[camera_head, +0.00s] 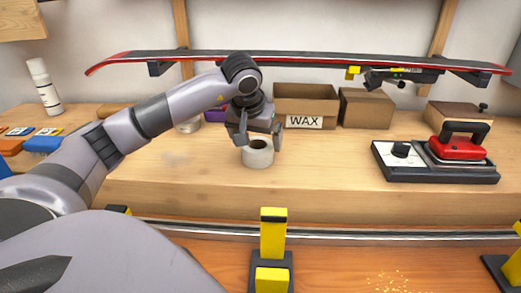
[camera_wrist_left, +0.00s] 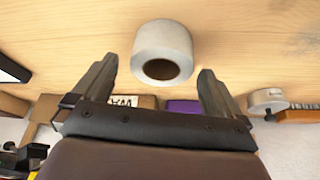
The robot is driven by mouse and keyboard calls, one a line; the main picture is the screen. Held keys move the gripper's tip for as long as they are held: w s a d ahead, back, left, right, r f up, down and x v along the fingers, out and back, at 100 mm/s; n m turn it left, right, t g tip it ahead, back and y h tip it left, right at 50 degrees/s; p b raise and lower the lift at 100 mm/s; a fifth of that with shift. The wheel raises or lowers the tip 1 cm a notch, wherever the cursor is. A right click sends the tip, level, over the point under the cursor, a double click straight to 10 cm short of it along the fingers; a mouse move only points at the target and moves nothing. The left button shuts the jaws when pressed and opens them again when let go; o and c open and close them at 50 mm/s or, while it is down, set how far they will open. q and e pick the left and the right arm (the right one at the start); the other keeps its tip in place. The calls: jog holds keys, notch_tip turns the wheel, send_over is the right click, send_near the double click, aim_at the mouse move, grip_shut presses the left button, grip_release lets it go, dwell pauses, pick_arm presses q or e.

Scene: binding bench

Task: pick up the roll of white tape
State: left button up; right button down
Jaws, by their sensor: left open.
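The roll of white tape (camera_head: 258,153) sits on the wooden bench, its dark round hole facing up, just below my left gripper (camera_head: 260,141) in the head view. In the left wrist view the roll (camera_wrist_left: 162,47) shows whole, with a brown core. My left gripper (camera_wrist_left: 157,78) is open and empty there, with one finger to each side of the roll's near end. The roll is beyond the fingertips, and I cannot tell whether they touch it. My right gripper is not in view.
A cardboard box marked WAX (camera_head: 305,122) stands behind the roll. A red waxing iron (camera_head: 458,147) rests on a black base (camera_head: 437,172) at right. A red-edged ski (camera_head: 310,57) spans above. A second pale roll (camera_wrist_left: 268,97) lies nearby. Bench right of the roll is clear.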

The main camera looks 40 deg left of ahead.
aim_at(257, 148)
pick_arm(q)
jog(key=x, duration=0.4)
jog(key=shift+a+f, duration=0.2)
jog(key=shift+f, duration=0.1)
jog(key=c, duration=0.8)
jog(key=shift+r, duration=0.15)
notch_tip(257, 148, up, 20)
jog(key=shift+f+p, duration=0.1)
jog(key=shift+p, duration=0.8)
